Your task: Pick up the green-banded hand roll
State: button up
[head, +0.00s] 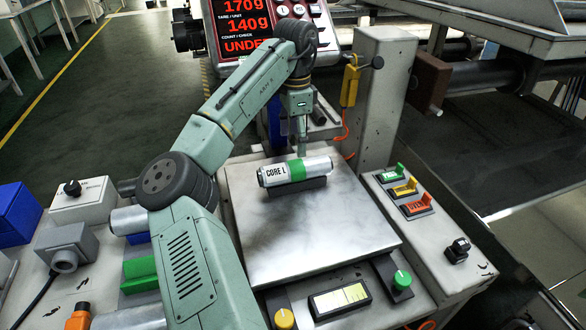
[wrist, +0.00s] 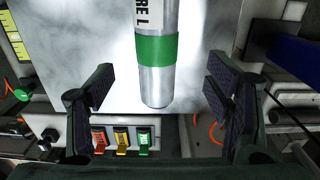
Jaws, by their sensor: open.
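The green-banded hand roll (head: 272,176) is a silver cylinder labelled "CORE L" with a green band. It lies on its side in a low dark cradle (head: 298,189) on the pale marbled scale plate (head: 320,232). In the wrist view the roll (wrist: 157,82) runs up and down the picture, between the two dark fingers. My gripper (head: 304,152) is over the banded end of the roll in the head view. Its fingers stand wide apart in the wrist view (wrist: 160,90), with gaps on both sides of the roll. I cannot tell the exact height.
A red-lit display (head: 243,28) reads 170g, 140g and UNDER. Green, yellow and orange switches (head: 404,187) sit right of the plate. A yellow device (head: 349,85) hangs on a post behind. Silver cylinders, a green block (head: 139,273) and a blue bin (head: 16,214) are at left.

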aim_at(296, 162)
jog(key=f, duration=0.9)
jog(key=shift+s+f, duration=0.1)
jog(key=shift+s, duration=0.15)
jog(key=shift+c, duration=0.6)
jog(key=c, duration=1.4)
jog(key=shift+d, duration=0.1)
jog(key=shift+r, duration=0.55)
notch_tip(296, 162, up, 2)
jog(key=shift+r, duration=0.15)
jog(key=s, duration=0.5)
jog(key=s+r, duration=0.1)
jog(key=s, duration=0.4)
jog(key=s+b, duration=0.1)
jog(key=s, duration=0.5)
jog(key=shift+d+r, duration=0.2)
jog(key=shift+r, duration=0.1)
